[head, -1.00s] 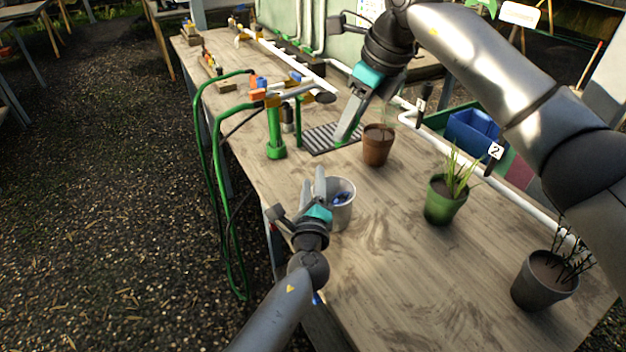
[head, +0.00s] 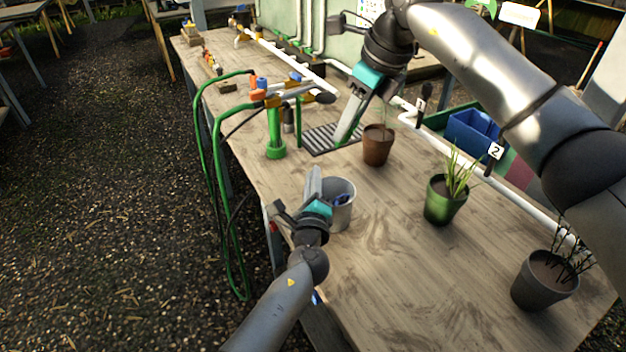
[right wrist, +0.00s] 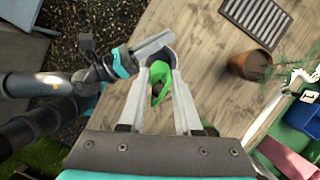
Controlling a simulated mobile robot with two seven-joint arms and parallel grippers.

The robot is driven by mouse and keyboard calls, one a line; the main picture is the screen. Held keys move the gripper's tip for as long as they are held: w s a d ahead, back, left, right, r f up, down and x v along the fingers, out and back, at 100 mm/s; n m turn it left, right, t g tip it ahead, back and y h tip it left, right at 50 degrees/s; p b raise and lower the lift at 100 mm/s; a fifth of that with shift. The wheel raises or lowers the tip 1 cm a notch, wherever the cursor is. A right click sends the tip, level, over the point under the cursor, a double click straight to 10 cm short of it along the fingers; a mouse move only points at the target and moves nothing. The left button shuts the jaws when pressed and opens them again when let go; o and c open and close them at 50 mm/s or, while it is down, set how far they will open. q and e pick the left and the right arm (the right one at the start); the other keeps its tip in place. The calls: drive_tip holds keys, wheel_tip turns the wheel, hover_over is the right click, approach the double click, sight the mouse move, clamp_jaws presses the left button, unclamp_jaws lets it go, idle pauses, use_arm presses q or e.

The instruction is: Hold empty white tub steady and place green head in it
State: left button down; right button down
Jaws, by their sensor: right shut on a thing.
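The white tub (head: 343,218) stands upright on the bench near its left edge, with something blue inside. My left gripper (head: 314,182) is beside the tub's left side. Its fingers overlap in the picture, so I cannot tell whether they are apart or touch the tub. It also shows in the right wrist view (right wrist: 155,45). My right gripper (head: 347,128) is above the bench, pointing down. In the head view the green head is mostly hidden.
A brown pot (head: 377,150), a green pot with a plant (head: 443,205) and a dark pot (head: 543,285) stand to the right. A grate (head: 322,140) lies behind the tub. A green stand with hoses (head: 276,140) is at the left edge.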

use_arm(q)
drive_tip(key=shift+s+f, duration=0.1)
drive_tip(key=shift+f, duration=0.25)
